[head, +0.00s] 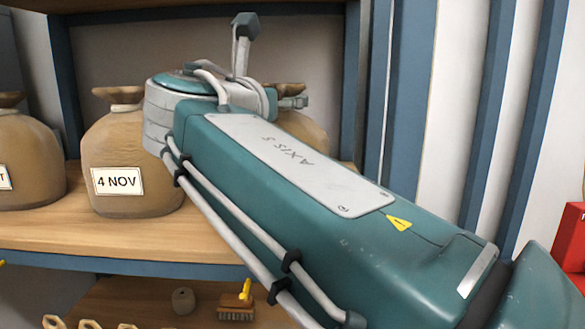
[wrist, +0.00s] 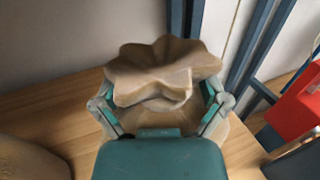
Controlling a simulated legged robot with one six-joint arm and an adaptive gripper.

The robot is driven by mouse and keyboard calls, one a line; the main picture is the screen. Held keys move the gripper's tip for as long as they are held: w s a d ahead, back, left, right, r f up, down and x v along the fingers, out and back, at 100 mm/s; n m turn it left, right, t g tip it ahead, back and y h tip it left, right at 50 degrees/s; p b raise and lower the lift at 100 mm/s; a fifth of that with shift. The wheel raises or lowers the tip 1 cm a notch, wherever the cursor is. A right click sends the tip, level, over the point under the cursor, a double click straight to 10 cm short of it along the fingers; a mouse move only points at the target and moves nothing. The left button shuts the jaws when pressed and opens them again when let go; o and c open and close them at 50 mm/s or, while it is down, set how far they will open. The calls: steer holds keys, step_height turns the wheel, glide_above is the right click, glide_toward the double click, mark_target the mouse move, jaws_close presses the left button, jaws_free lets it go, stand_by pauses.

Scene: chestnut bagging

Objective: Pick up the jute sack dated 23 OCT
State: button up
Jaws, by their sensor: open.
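In the head view, a tan jute sack (head: 28,165) at the left edge has a cut-off label ending in T. Another sack (head: 125,150) is labelled 4 NOV. A third sack (head: 308,135) stands on the right, mostly hidden behind my arm; its label is not visible. In the wrist view, my gripper (wrist: 162,112) is open, with its fingers on either side of the neck of a sack, below its flared top (wrist: 165,72). This appears to be the third sack. Whether the fingers touch it is unclear. No full 23 OCT label can be read.
The sacks stand on a wooden shelf (head: 50,228) with blue posts. A red object (head: 572,245) is at the right. The lower shelf holds a brush (head: 236,312), a twine spool (head: 183,300) and yellow-handled things. My arm covers the middle of the head view.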

steer(key=shift+a, duration=0.15)
steer(key=shift+c, duration=1)
steer(key=shift+d, duration=0.2)
jaws_close()
steer(key=shift+r, duration=0.15)
